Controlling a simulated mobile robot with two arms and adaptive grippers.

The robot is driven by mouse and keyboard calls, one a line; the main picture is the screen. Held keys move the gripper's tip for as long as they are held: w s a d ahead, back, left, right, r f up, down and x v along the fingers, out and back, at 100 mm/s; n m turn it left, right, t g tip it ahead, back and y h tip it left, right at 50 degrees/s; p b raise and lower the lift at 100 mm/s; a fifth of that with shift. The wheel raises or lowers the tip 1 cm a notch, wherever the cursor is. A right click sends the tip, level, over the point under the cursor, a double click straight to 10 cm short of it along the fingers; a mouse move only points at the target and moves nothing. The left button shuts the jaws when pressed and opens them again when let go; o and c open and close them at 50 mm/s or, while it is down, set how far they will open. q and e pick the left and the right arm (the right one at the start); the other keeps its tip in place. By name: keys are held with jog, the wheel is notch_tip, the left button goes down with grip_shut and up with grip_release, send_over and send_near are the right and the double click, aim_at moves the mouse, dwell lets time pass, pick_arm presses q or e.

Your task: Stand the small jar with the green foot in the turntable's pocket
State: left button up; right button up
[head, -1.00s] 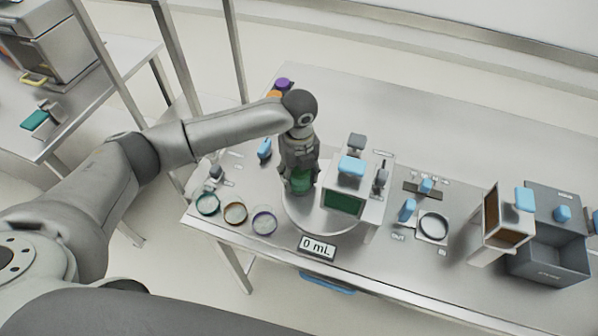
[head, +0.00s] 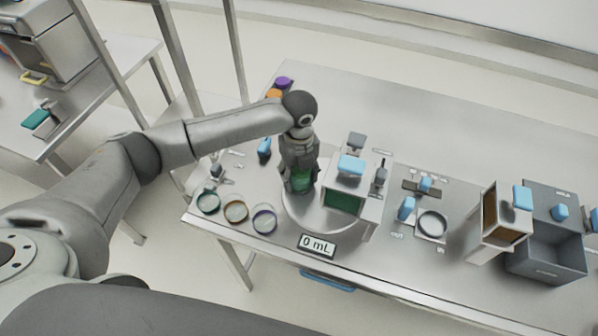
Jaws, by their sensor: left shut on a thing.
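My left gripper (head: 299,188) points down over the left part of the round turntable (head: 318,222) and is shut on the small green jar (head: 302,180). The jar sits between the fingers, partly covered by them. Its foot and the turntable's pocket are hidden from this view, so I cannot tell whether the jar touches the turntable. My right gripper does not show.
A white housing with a green window (head: 344,203) stands right beside the gripper, over the turntable. Green, brown and purple rings (head: 264,218) lie at the table's front left. A "0 mL" display (head: 317,246) is in front. A grey bin (head: 545,262) stands at right.

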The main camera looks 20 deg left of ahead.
pick_arm(q)
jog(key=o, duration=1.2)
jog(key=o, duration=0.5)
jog(key=shift+c, duration=0.2)
notch_tip(320, 180, up, 8)
jog(key=p, duration=0.8)
